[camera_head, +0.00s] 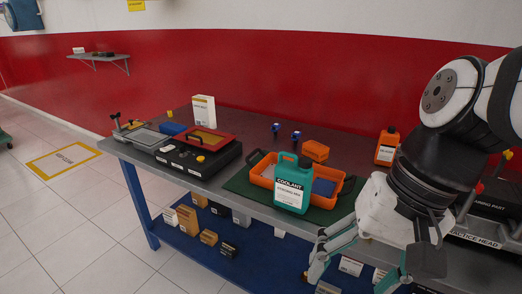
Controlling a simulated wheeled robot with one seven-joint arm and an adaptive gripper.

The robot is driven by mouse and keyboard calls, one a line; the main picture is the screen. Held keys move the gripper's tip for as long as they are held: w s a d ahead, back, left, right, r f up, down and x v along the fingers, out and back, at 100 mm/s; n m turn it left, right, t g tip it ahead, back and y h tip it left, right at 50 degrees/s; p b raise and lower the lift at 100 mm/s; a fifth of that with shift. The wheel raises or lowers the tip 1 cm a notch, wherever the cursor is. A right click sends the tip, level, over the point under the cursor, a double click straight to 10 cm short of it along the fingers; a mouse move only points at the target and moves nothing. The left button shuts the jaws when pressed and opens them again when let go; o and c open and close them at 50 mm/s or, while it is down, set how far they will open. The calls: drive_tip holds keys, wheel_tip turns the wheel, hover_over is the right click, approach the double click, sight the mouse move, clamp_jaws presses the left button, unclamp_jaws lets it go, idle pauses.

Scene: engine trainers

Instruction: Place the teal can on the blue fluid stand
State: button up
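The teal can (292,187), labelled COOLANT, stands upright at the front of an orange tray (262,180). I cannot tell whether it rests in the tray or just before it. A flat blue surface (323,188) shows inside the tray, right of the can. I cannot tell for sure which blue thing is the fluid stand; a small blue block (172,128) also sits at the bench's left. My gripper (350,274) hangs at the lower right, in front of the bench edge and right of the can. Its fingers are spread and nothing shows between them.
The tray lies on a green mat (239,181) on the grey bench. An orange bottle (387,147) and orange box (315,150) stand behind. A black case with a red frame (208,143) is at left. Small boxes sit on the blue lower shelf (262,262). My arm hides the right side.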

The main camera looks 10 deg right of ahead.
drive_tip(key=w+a+f+m+y+b, duration=0.3)
drive_tip(key=w+f+m+y, duration=0.15)
drive_tip(key=w, duration=0.35)
drive_tip(key=m+t+y+b, duration=0.7)
drive_tip(key=m+t+b, duration=0.25)
drive_tip(key=m, duration=0.65)
approach(310, 188)
drive_tip(key=a, duration=0.1)
drive_tip(key=w+a, duration=0.1)
drive_tip(key=a, duration=0.1)
drive_tip(key=shift+w+f+t+p, duration=0.1)
drive_tip(key=shift+w+t+p, duration=0.1)
drive_tip(key=shift+t+p, duration=0.2)
drive_tip(key=shift+w+a+m, duration=0.1)
drive_tip(key=shift+w+m, duration=0.15)
drive_tip(key=b+x, duration=0.1)
drive_tip(key=x, duration=0.5)
drive_tip(key=shift+a+f+b, duration=0.1)
drive_tip(key=shift+b, duration=0.25)
drive_tip(key=b+x, duration=0.1)
drive_tip(key=x, duration=0.1)
drive_tip(key=f+b+x, duration=0.1)
drive_tip(key=x, duration=0.1)
drive_tip(key=shift+w+a, duration=0.2)
drive_tip(key=shift+w+a+r, duration=0.1)
drive_tip(key=shift+w+a, duration=0.15)
drive_tip(key=shift+a, duration=0.05)
drive_tip(key=shift+r, duration=0.1)
clamp_jaws()
